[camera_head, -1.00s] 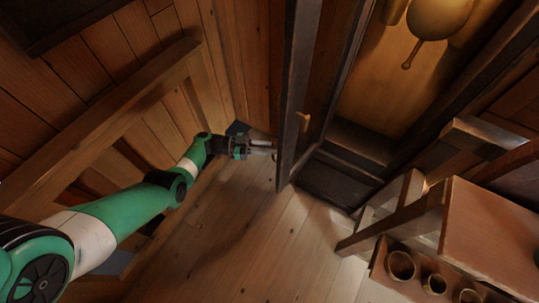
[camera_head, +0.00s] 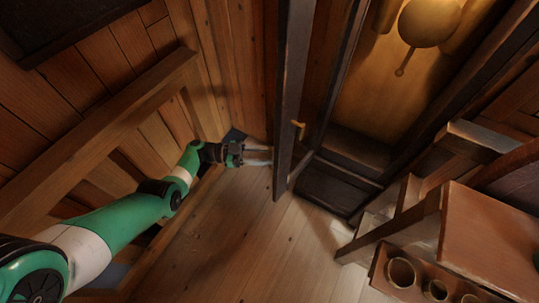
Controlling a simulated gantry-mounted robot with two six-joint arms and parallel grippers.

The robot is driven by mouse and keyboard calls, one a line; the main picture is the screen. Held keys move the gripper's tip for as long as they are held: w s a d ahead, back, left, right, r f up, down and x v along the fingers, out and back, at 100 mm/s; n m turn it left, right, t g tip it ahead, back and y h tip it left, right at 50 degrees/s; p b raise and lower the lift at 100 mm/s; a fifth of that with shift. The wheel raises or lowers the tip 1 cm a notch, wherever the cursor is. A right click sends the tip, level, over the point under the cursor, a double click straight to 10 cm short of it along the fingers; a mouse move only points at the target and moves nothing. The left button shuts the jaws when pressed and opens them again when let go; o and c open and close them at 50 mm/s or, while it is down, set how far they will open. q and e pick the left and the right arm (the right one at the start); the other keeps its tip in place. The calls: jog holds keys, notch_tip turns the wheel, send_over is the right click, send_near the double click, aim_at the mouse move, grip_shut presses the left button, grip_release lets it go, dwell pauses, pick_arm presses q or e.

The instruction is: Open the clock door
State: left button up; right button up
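The clock door (camera_head: 291,105) is a tall dark narrow panel with a small brass handle (camera_head: 299,130). It stands swung open, edge towards me, left of the clock case. The clock case (camera_head: 340,185) is open, showing a golden interior and a round brass pendulum (camera_head: 428,22). My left gripper (camera_head: 268,155) is low, at the left side of the door near its lower part. Its fingertips reach the door's edge; I cannot tell whether they touch it or how far apart they are. My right gripper is not in view.
A wooden stand (camera_head: 490,240) with several round brass cups (camera_head: 402,272) is at the lower right. A slatted wooden rail (camera_head: 100,140) runs along the left wall behind my arm. The plank floor (camera_head: 240,240) in front of the clock is clear.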

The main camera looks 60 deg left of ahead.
pick_arm(q)
jog(key=v, duration=1)
jog(key=shift+s+b, duration=0.2)
jog(key=shift+b, duration=0.15)
jog(key=shift+a, duration=0.15)
